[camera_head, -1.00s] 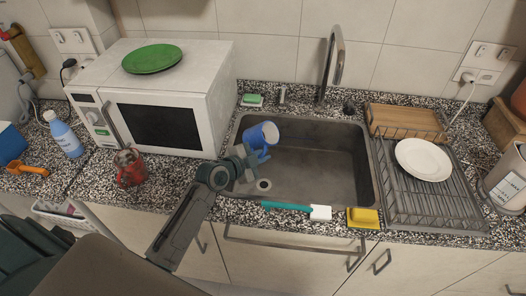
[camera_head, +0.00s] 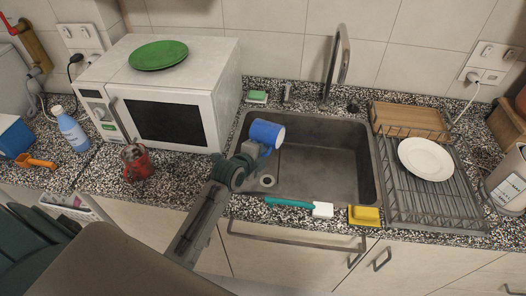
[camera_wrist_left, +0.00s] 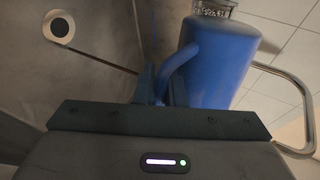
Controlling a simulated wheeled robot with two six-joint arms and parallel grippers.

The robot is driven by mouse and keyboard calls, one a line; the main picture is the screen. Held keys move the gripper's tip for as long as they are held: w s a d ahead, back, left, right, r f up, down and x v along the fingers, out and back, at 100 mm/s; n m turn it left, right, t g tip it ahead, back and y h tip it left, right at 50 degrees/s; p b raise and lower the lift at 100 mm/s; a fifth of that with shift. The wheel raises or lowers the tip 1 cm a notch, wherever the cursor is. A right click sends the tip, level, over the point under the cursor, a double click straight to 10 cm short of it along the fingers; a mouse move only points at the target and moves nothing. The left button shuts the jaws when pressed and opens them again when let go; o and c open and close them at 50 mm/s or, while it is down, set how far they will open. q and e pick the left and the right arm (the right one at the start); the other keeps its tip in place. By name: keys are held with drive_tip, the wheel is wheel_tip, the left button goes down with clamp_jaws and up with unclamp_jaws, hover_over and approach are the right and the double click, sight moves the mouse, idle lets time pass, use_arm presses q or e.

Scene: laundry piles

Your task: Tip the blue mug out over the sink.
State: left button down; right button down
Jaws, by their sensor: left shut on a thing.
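The blue mug (camera_head: 264,132) is in the air over the left part of the sink (camera_head: 374,160). It lies on its side, with its pale open end toward the right in the head view. My left gripper (camera_head: 254,150) is shut on the mug's handle, at the mug's lower left. In the left wrist view the mug (camera_wrist_left: 222,65) hangs beyond the gripper (camera_wrist_left: 160,85), its handle between the fingers. The inside of the mug is mostly hidden, and I see no liquid falling. My right gripper is not in view.
The faucet (camera_head: 342,62) rises behind the sink. A teal-handled brush (camera_head: 290,203) and a yellow sponge (camera_head: 363,216) lie on the front edge.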

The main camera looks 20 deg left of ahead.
use_arm(q)
drive_tip(key=shift+r+m+y+p, duration=0.5)
drive_tip(key=shift+m+y+p, duration=0.1)
drive_tip(key=shift+m+p, duration=0.15)
idle(1.6)
